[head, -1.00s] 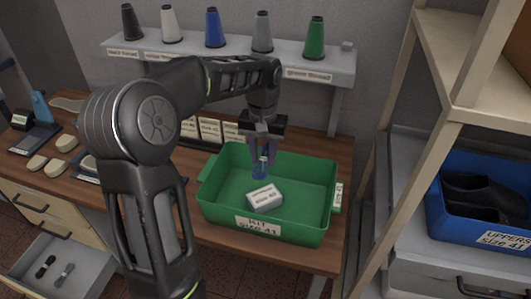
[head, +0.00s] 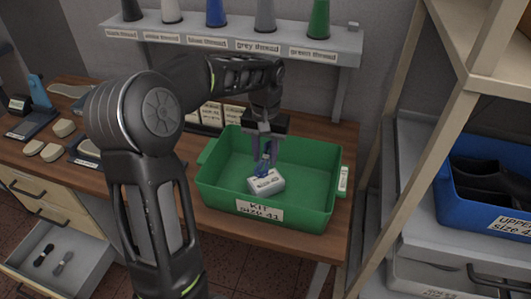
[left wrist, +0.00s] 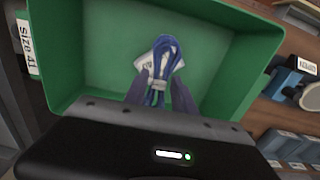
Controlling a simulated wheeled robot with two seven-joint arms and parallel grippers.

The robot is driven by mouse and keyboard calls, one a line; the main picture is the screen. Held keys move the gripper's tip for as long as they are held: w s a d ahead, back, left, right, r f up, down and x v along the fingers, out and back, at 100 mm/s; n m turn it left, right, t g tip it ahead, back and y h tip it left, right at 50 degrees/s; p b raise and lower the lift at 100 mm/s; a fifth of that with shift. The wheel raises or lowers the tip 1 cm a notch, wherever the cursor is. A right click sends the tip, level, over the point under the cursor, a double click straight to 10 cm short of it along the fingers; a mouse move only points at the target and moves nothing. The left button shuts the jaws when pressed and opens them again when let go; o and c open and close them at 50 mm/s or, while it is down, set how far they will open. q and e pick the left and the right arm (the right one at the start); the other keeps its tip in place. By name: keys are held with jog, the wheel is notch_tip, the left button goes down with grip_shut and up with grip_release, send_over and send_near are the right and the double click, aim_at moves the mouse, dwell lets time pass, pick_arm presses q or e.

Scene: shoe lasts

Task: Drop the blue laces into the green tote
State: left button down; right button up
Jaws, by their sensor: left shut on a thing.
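The green tote (head: 215,190), labelled "KIT size 41", stands on the wooden bench; its green floor and walls also fill much of the left wrist view (left wrist: 95,65). My left gripper (head: 264,160) points down inside the tote's opening. It is shut on the blue laces (left wrist: 165,52), a bundle with a pale band around its middle. In the head view the laces (head: 266,163) show small between the fingers, just above or against a white labelled box (head: 267,184) on the tote floor. I cannot tell whether they touch it. My right gripper is not in view.
A shelf with thread cones (head: 264,16) runs behind the bench. A blue bin (head: 470,205) with black shoes stands on the rack at right. An open drawer (head: 60,255) at lower left holds dark and grey laces. Small cards (head: 222,113) stand behind the tote.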

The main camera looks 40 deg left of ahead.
aim_at(265, 157)
pick_arm(q)
jog(key=c, duration=0.9)
grip_release()
jog(key=shift+c, duration=0.2)
notch_tip(265, 157, up, 8)
jog(key=shift+f+b, duration=0.1)
jog(key=shift+b, duration=0.4)
